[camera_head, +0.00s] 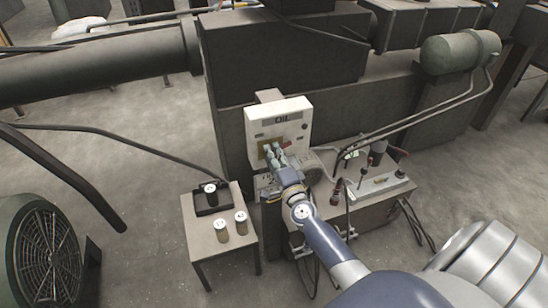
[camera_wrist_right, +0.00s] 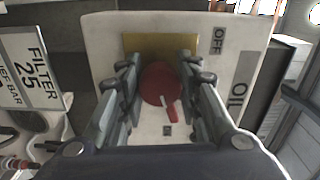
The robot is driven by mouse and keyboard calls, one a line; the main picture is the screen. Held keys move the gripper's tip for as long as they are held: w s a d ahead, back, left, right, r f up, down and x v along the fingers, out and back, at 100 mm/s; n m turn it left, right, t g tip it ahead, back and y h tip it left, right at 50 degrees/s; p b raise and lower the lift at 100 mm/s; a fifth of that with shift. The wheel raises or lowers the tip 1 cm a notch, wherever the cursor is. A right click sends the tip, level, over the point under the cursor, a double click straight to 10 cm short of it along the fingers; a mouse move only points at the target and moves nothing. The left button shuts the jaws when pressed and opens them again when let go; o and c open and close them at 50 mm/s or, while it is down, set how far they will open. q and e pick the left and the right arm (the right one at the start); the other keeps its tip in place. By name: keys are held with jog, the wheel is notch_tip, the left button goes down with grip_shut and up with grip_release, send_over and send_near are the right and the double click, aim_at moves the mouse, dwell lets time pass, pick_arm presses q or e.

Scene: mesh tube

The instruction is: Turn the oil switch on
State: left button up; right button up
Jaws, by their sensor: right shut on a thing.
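The oil switch is a red round knob (camera_wrist_right: 160,84) with a tab pointing down and slightly right in the right wrist view. It sits by a yellow plate (camera_wrist_right: 158,43) on a white panel (camera_wrist_right: 105,28) with an OIL label (camera_wrist_right: 238,92) and an OFF mark (camera_wrist_right: 218,41). The white panel (camera_head: 303,107) also shows in the head view, upright on a dark machine. My right gripper (camera_head: 270,151) reaches its front and hides the knob there. In the right wrist view my right gripper (camera_wrist_right: 160,90) is shut on the red knob, one finger on each side. My left gripper is not in view.
A FILTER 25 sign (camera_wrist_right: 32,68) stands left in the right wrist view. Open floor (camera_head: 140,225) lies at left.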

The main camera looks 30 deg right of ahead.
jog(key=shift+m, duration=1.6)
jog(key=o, duration=1)
jog(key=shift+o, duration=0.2)
jog(key=shift+s, duration=0.1)
jog(key=v, duration=1.1)
jog(key=shift+s, duration=0.4)
jog(key=shift+a, duration=0.15)
